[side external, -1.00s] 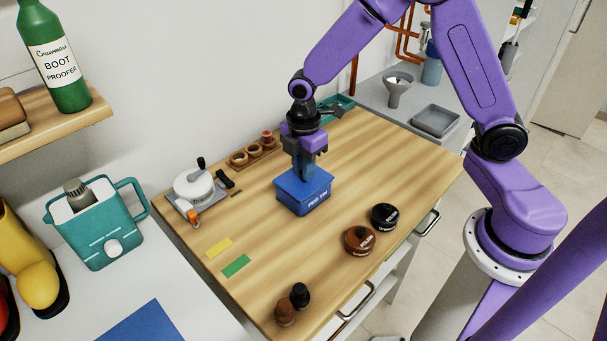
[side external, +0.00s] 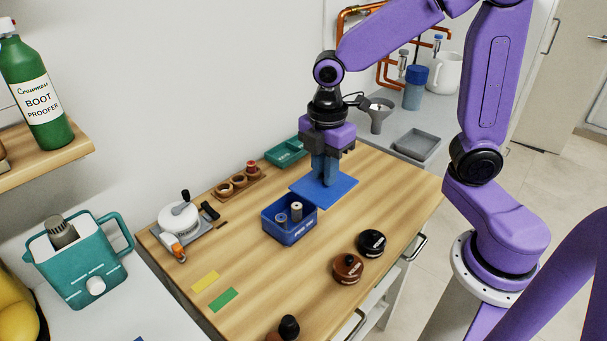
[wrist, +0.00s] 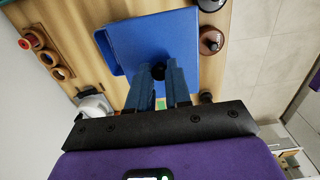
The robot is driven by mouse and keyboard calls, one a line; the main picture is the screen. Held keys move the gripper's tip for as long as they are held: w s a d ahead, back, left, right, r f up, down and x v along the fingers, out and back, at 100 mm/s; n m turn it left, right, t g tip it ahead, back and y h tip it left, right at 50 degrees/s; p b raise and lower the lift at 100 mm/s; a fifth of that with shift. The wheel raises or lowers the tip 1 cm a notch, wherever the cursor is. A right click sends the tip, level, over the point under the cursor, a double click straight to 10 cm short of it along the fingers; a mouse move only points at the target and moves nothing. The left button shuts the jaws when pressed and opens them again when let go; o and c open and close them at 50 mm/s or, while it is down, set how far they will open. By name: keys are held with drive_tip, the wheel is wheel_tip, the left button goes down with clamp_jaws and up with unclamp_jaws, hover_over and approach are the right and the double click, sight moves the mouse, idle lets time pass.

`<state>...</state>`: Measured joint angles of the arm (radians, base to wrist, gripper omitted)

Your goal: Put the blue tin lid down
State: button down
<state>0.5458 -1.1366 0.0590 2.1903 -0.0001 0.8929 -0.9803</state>
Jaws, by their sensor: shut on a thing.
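The blue tin lid (side external: 340,190) is a flat blue plate, off the tin and to its back right in the side view. My gripper (side external: 325,181) points down and is shut on the middle of the lid, at what looks like a dark knob in the wrist view. The lid fills the upper middle of the wrist view (wrist: 195,40). It is level and low over the table; I cannot tell whether it touches the wood. The blue tin (side external: 291,233) stands open with small cylindrical things inside. My gripper also shows in the wrist view (wrist: 159,72).
Two round shoe-polish tins, brown (side external: 347,269) and black (side external: 372,243), stand at the front right. A wooden holder with small pots (side external: 238,182), a green tray (side external: 287,152) and a white round device (side external: 178,220) line the wall side. Bare wood (side external: 385,190) lies right of the lid.

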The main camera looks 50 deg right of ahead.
drive_tip(key=s+d+r, duration=0.1)
drive_tip(key=s+r, duration=0.1)
drive_tip(key=s, duration=0.3)
drive_tip(key=a+f, duration=0.5)
drive_tip(key=a, duration=0.5)
drive_tip(key=w+a+f, duration=0.2)
drive_tip(key=w+f, duration=0.1)
drive_tip(key=w+a+f, duration=0.2)
drive_tip(key=w+f, duration=0.1)
drive_tip(key=w, duration=0.1)
drive_tip(key=w+a+f, duration=0.2)
drive_tip(key=w+f, duration=0.1)
drive_tip(key=w, duration=0.1)
drive_tip(key=shift+w+a, duration=0.1)
drive_tip(key=shift+a, duration=0.05)
drive_tip(key=shift+w+f, duration=0.1)
drive_tip(key=shift+w+a+f, duration=0.1)
drive_tip(key=shift+w+f, duration=0.05)
drive_tip(key=shift+f, duration=1.55)
drive_tip(key=shift+f, duration=0.1)
drive_tip(key=c, duration=1.1)
unclamp_jaws()
drive_tip(key=shift+o, duration=0.2)
